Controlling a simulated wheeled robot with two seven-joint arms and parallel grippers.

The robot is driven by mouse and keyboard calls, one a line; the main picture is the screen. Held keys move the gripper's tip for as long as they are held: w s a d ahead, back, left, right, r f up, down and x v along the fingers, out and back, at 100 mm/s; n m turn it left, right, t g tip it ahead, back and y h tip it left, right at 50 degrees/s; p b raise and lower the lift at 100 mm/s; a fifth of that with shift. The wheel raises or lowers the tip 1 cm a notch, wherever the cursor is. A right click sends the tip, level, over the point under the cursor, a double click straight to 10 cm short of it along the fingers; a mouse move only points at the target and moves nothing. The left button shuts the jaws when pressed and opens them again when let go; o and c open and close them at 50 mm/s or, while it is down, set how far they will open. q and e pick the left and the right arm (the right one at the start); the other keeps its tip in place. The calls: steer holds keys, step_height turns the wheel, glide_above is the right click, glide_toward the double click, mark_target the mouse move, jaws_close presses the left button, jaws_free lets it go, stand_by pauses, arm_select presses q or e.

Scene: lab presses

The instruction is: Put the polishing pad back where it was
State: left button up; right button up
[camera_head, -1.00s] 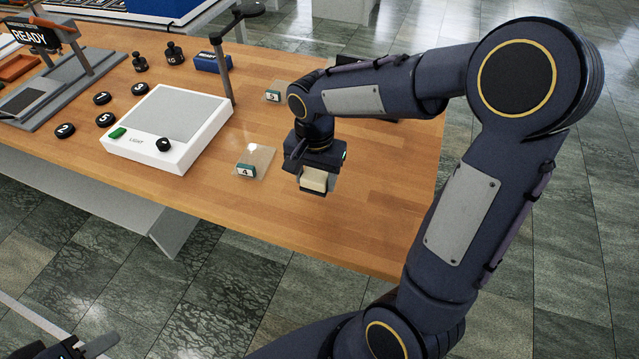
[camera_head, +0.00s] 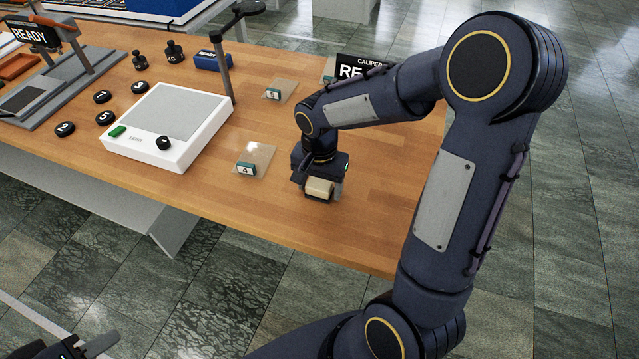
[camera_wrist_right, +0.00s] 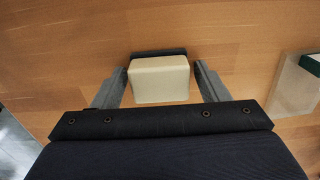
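The polishing pad (camera_head: 319,189) is a small cream block with a dark layer on its far or under side. It is at my right gripper (camera_head: 318,180), over the right part of the wooden table. In the right wrist view the pad (camera_wrist_right: 159,80) sits between the two grey fingers, with the fingertips close along both sides. The gripper looks shut on it, though thin gaps seem to show there. I cannot tell whether the pad touches the table. My left gripper (camera_head: 95,345) is only partly in view at the lower left corner, away from the table.
A clear plate with tag 4 (camera_head: 250,165) lies left of the pad, and another tagged plate (camera_head: 278,92) lies behind. A white light box (camera_head: 170,165) stands further left, near several black discs. The table's front right is bare.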

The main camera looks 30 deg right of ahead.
mark_target(319, 184)
steer(key=shift+o, duration=0.6)
steer(key=shift+r, duration=0.1)
steer(key=shift+r, duration=0.25)
step_height(319, 184, up, 11)
steer(key=s+a+n+t+y, duration=0.2)
steer(key=s+n, duration=0.2)
steer(key=s, duration=0.4)
steer(key=s+a+n+t+y, duration=0.1)
steer(key=s+a+n+t, duration=0.1)
steer(key=s, duration=0.7)
steer(key=shift+r+n+t+y+p, duration=0.2)
steer(key=shift+n+t+y+p, duration=0.25)
steer(key=shift+n+t, duration=0.55)
